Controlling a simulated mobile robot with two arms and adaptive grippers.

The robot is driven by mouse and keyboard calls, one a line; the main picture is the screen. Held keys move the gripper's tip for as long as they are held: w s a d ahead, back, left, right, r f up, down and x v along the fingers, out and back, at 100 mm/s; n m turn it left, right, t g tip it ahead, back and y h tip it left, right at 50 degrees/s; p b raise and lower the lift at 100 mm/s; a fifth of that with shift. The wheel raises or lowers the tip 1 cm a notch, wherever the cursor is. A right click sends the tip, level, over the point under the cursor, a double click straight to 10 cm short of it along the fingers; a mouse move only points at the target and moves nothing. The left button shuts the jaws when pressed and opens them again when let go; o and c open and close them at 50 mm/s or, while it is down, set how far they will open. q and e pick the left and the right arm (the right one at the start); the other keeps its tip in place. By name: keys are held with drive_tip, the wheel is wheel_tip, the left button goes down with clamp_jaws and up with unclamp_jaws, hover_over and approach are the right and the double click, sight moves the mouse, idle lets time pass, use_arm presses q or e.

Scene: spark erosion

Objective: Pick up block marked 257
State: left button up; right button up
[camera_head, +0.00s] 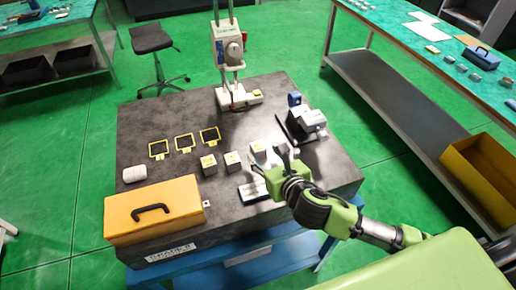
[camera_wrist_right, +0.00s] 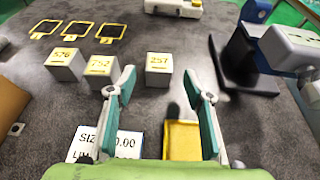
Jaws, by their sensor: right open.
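The block marked 257 (camera_wrist_right: 158,68) is a light grey cube with a yellow top label, standing on the dark tabletop in the right wrist view. In the head view, the block (camera_head: 257,150) is just beyond my right gripper, partly hidden by it. My right gripper (camera_head: 279,158) is open above the table. In the right wrist view its spread fingers (camera_wrist_right: 160,78) frame the block from the near side, apart from it. Two similar blocks, marked 526 (camera_wrist_right: 66,64) and 752 (camera_wrist_right: 102,66), stand to its left. My left gripper is out of view.
A grey device (camera_head: 309,121) stands right of the block, and a tall column stand (camera_head: 229,95) behind. Yellow frames (camera_head: 185,143) lie at back left. An orange toolbox (camera_head: 153,212) is at front left. A label plate (camera_wrist_right: 105,146) and yellow object (camera_wrist_right: 183,138) are below the gripper.

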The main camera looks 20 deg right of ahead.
sight(261, 151)
drive_tip(key=shift+w+a+f+p, duration=0.15)
drive_tip(key=shift+w+p, duration=0.2)
drive_tip(key=shift+w, duration=0.3)
drive_tip(key=x, duration=0.3)
drive_tip(key=shift+f+p, duration=0.1)
drive_tip(key=shift+p, duration=0.25)
drive_tip(key=shift+w+f, duration=0.1)
drive_tip(key=shift+w, duration=0.2)
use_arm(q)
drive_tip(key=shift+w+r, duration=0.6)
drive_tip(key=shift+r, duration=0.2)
use_arm(e)
drive_tip(key=c, duration=1.3)
